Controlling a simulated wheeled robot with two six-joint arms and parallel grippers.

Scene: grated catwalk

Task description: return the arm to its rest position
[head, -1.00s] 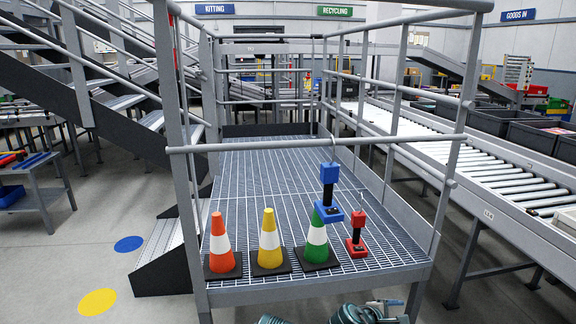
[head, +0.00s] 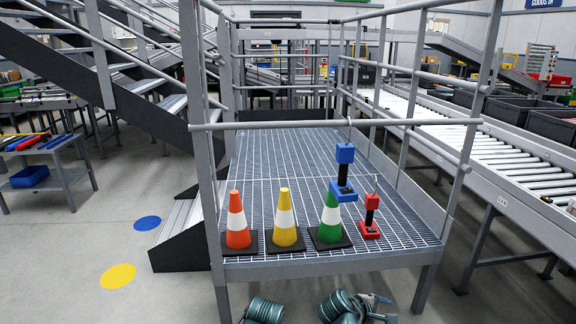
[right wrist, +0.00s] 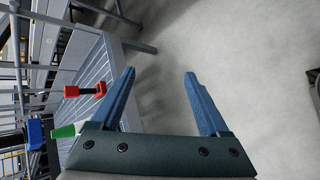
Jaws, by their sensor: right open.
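My right gripper (right wrist: 160,82) is open in the right wrist view, its two blue fingers apart with only bare floor showing between them. In the head view, teal parts of my arms show at the bottom edge, in front of the platform. My left gripper cannot be made out there. The grated platform (head: 285,170) carries an orange cone (head: 237,222), a yellow cone (head: 284,220) and a green cone (head: 329,220) in a row at its near edge. A blue-and-black piece (head: 343,155) and a red-and-black piece (head: 371,203), both with thin hooks, are at the right.
Grey railings (head: 330,125) surround the platform. Stairs (head: 130,90) rise at the left, beside a small tool table (head: 50,165). A roller conveyor (head: 500,150) runs along the right. Blue (head: 147,223) and yellow (head: 118,276) discs mark the open floor at left.

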